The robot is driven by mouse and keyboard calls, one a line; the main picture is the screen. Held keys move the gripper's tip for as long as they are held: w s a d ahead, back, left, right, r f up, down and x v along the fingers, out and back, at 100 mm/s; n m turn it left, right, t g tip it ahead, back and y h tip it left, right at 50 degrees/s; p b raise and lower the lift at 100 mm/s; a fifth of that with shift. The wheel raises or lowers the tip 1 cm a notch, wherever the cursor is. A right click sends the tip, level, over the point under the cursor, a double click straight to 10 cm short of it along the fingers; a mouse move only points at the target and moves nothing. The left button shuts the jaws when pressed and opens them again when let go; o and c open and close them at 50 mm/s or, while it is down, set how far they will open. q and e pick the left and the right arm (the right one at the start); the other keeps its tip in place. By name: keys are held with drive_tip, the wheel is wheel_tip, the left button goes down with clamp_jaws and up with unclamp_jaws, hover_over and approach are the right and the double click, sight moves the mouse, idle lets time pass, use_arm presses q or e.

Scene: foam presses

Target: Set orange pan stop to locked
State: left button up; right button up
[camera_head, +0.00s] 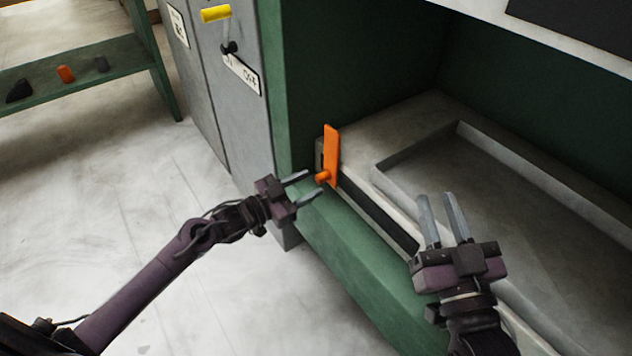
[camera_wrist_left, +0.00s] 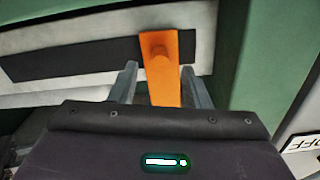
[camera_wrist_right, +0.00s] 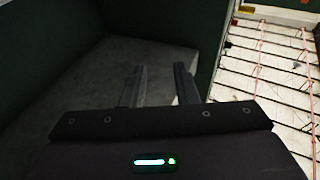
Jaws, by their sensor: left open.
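The orange pan stop (camera_head: 331,155) is a flat upright plate with a round knob (camera_head: 323,177) low on its front. It sits at the left front corner of the grey pan (camera_head: 365,150). My left gripper (camera_head: 305,184) is open, with its fingers pointing at the knob and just short of it. In the left wrist view the orange plate (camera_wrist_left: 161,75) shows between and beyond the two fingers (camera_wrist_left: 160,85), with the knob near its top. My right gripper (camera_head: 442,210) is open and empty above the pan's front edge; its fingers (camera_wrist_right: 158,85) also show apart in the right wrist view.
A green press frame (camera_head: 290,90) surrounds the pan. A grey cabinet (camera_head: 235,110) with a yellow-handled lever (camera_head: 216,13) and an OFF label (camera_head: 243,74) stands at left. A green shelf (camera_head: 100,60) holds small objects. The floor at left is clear.

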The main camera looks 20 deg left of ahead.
sight(318, 180)
use_arm(q)
drive_tip(key=x, duration=0.3)
drive_tip(key=shift+b, duration=0.3)
use_arm(e)
wheel_tip(318, 180, up, 6)
drive_tip(key=s+d+t+y, duration=0.1)
drive_tip(key=t, duration=0.2)
drive_tip(key=shift+s, duration=0.25)
use_arm(q)
drive_tip(key=shift+c, duration=0.2)
clamp_jaws()
